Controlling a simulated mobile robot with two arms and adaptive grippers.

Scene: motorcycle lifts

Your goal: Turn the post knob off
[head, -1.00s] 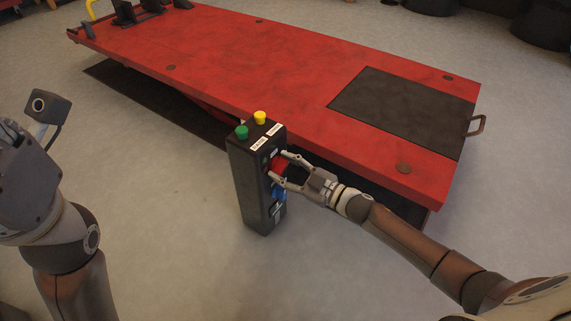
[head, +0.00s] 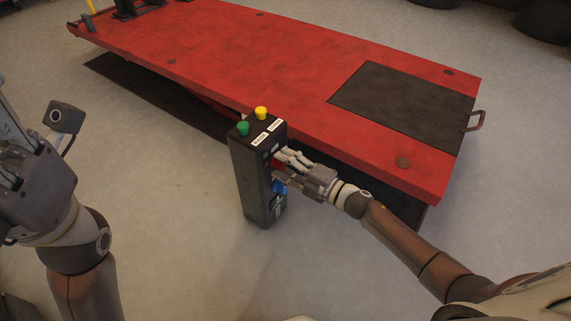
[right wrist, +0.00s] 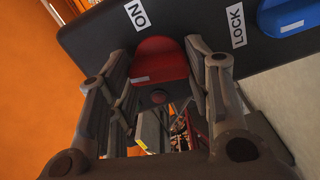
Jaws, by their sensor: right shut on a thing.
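The black control post (head: 248,182) stands upright beside the red lift, with a green button (head: 243,128) and a yellow button (head: 261,113) on top. My right gripper (head: 279,164) is shut on the red knob (right wrist: 160,62) on the post's side. In the head view the fingers hide most of the knob. A blue knob (head: 279,187) sits below it. My left gripper (head: 10,165) is cut off at the left edge; its jaw state is unclear.
The red lift platform (head: 240,60) with a dark plate (head: 405,105) lies close behind the post and my right arm. A metal handle (head: 475,121) sticks out at its right end. The grey floor in front and left of the post is clear.

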